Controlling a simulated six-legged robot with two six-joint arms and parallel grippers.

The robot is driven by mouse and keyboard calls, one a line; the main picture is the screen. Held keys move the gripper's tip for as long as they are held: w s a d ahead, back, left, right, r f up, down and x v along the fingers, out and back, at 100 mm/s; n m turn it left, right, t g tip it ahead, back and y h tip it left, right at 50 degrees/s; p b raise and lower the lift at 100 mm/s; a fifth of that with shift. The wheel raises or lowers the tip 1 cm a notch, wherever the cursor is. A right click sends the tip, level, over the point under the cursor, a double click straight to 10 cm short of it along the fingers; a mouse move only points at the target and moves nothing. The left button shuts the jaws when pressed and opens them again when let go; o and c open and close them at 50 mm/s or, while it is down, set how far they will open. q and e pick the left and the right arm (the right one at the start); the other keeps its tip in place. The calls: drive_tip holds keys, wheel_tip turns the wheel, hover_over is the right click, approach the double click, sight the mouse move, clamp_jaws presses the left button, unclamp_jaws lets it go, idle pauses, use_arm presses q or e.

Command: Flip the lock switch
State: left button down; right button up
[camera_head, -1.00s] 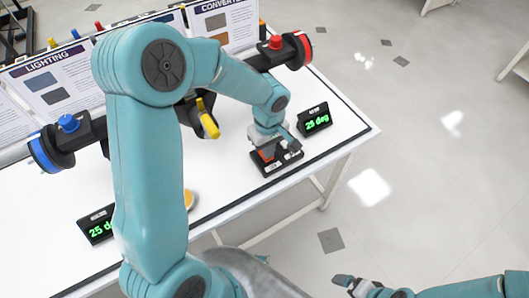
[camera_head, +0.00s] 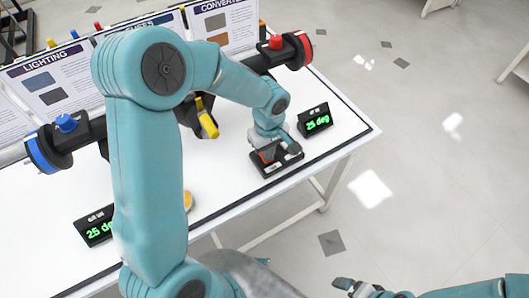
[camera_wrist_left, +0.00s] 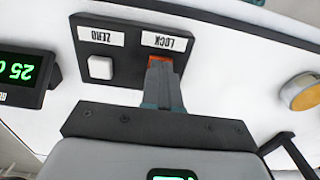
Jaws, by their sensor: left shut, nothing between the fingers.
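The black switch box (camera_head: 283,165) sits near the front right edge of the white table. In the left wrist view it appears upside down, with a LOCK label (camera_wrist_left: 165,42), a ZERO label (camera_wrist_left: 101,36) and a white button (camera_wrist_left: 100,68). The orange-red lock switch (camera_wrist_left: 181,60) is partly hidden behind my left fingers. My left gripper (camera_head: 280,150) is shut and empty, its tips over the switch in the left wrist view (camera_wrist_left: 163,68). I cannot tell whether they touch it. My right gripper (camera_head: 348,286) is low in the head view, away from the table; its jaw state is unclear.
A display reading 25 deg (camera_head: 315,120) stands right behind the box; another (camera_head: 96,226) is at the front left. A black bar assembly with a red end (camera_head: 299,50) and blue end (camera_head: 45,150) crosses the table. Information boards (camera_head: 60,85) stand behind. A round orange-topped object (camera_wrist_left: 303,97) lies nearby.

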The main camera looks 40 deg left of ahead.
use_arm(q)
wheel_tip(320, 180, up, 7)
drive_tip(key=p, duration=0.3)
drive_tip(key=shift+p, duration=0.4)
drive_tip(key=shift+f, duration=0.1)
